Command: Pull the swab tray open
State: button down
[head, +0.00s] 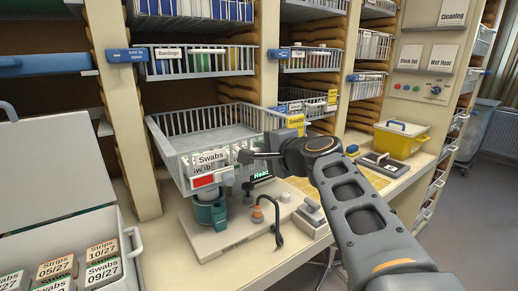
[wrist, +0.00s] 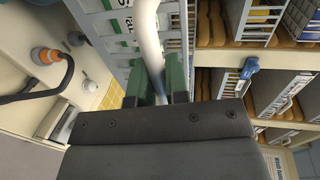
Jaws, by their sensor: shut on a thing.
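The swab tray (head: 176,160) is a pale grey wire basket with a "Swabs" label (head: 211,156) and a red tag (head: 203,181) on its front. It juts well out of its shelf bay, over the counter, and looks empty. My gripper (head: 246,157) is at the right part of its front. In the wrist view my gripper (wrist: 158,88) has its green fingers closed on a pale bar (wrist: 149,38) at the tray's front. The exact contact is partly hidden by the gripper body.
A green-grey device (head: 208,212) and a base with a black hose (head: 277,222) stand below the tray. A yellow box (head: 398,143) is at the right on the counter. An open white bin (head: 125,215) with labelled boxes is at left. Other baskets (head: 201,66) hang above.

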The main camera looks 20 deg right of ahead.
jog(key=shift+s, duration=0.4)
jog(key=c, duration=1.1)
grip_release()
jog(key=shift+c, duration=0.2)
